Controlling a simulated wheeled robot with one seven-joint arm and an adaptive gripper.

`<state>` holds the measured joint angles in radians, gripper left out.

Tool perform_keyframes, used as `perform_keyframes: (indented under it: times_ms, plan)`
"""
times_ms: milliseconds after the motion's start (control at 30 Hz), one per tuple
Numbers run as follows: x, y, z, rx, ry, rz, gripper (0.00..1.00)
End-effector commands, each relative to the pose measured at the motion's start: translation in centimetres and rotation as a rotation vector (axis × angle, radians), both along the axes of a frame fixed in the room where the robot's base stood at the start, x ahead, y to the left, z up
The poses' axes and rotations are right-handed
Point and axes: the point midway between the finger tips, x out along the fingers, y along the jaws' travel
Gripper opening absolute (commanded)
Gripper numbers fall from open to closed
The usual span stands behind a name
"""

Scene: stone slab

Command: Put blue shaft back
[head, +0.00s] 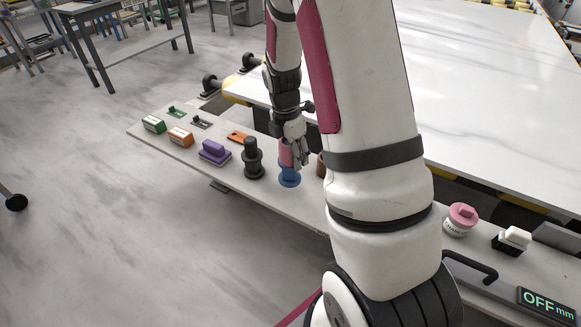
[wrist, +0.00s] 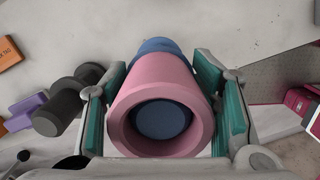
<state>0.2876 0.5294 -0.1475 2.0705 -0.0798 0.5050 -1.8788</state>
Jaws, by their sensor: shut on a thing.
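The blue shaft (head: 289,179) has a blue lower part and a pink upper sleeve. It is upright at the grey shelf (head: 232,182), in a row of tools. I cannot tell whether its base touches the shelf. My gripper (head: 299,158) comes down from above and is shut on the pink sleeve. In the wrist view, the teal pads of my gripper (wrist: 165,105) lie on both sides of the pink sleeve (wrist: 160,80). A blue core (wrist: 161,120) shows inside the sleeve's open end, and a blue part (wrist: 155,46) shows beyond it.
A dark grey shaft (head: 252,162) stands just left of the blue one. Further left are a purple tool (head: 214,152), an orange box (head: 180,137) and a green box (head: 153,124). A brown piece (head: 321,166) is close on the right. A pink-lidded jar (head: 461,219) stands farther right.

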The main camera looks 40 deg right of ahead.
Motion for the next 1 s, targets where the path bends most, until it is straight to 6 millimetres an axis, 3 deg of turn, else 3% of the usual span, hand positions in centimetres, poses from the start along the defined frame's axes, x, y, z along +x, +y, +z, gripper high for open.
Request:
perform_keyframes:
  times_ms: [433, 800, 833, 900, 1000]
  plan:
    - [0.0, 0.0, -4.3, 0.0, 0.0, 0.001, 0.15]
    - [0.1, 0.0, -4.7, -0.001, -0.002, 0.001, 0.15]
    - [0.0, 0.0, -4.8, 0.0, -0.001, 0.001, 0.56]
    - [0.0, 0.0, -4.7, 0.0, -0.001, 0.001, 0.72]
    - [0.0, 0.0, -4.7, 0.0, -0.001, 0.001, 0.75]
